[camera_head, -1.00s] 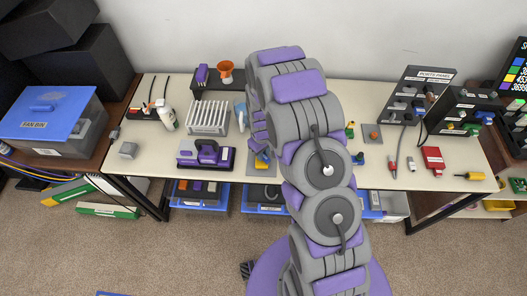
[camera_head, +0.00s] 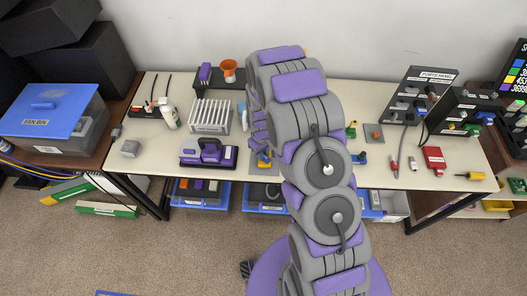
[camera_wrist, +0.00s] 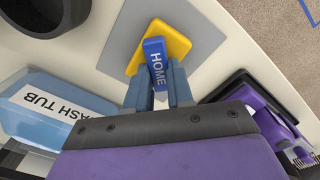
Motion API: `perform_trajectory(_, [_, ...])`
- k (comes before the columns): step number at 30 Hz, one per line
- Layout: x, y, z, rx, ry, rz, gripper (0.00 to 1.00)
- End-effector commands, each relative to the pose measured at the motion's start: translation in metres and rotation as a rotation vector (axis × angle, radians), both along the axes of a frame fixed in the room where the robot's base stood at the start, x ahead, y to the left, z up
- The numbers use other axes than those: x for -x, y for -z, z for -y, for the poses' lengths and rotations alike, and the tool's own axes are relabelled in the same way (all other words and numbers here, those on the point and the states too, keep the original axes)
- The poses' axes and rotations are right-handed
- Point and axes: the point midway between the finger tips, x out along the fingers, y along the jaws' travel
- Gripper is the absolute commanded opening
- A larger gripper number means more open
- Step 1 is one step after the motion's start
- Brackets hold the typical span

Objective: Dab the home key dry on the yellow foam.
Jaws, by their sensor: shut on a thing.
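My gripper (camera_wrist: 158,84) is shut on the home key (camera_wrist: 155,58), a blue block with white HOME lettering, in the wrist view. The key's far end overlaps the yellow foam (camera_wrist: 178,41), a small pad on a grey mat (camera_wrist: 205,22). I cannot tell whether the key touches the foam or hangs just above it. In the head view the foam (camera_head: 264,162) shows partly beside my gripper (camera_head: 260,143). My arm covers much of that area, and the key is not clear there.
A light blue wash tub (camera_wrist: 50,112) is left of my gripper in the wrist view, with a dark round container (camera_wrist: 42,14) beyond it. A purple tool on a black base (camera_wrist: 262,108) is at right. A white rack (camera_head: 210,117) stands behind in the head view.

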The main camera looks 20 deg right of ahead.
Motion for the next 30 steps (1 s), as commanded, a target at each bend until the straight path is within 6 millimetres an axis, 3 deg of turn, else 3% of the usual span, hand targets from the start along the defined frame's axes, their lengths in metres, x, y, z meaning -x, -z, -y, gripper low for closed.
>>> perform_trajectory(14, [0.0,-0.004,0.001,-0.001,0.001,0.0,0.0])
perform_trajectory(30, [-0.001,-0.043,0.001,-0.001,0.001,0.003,0.0])
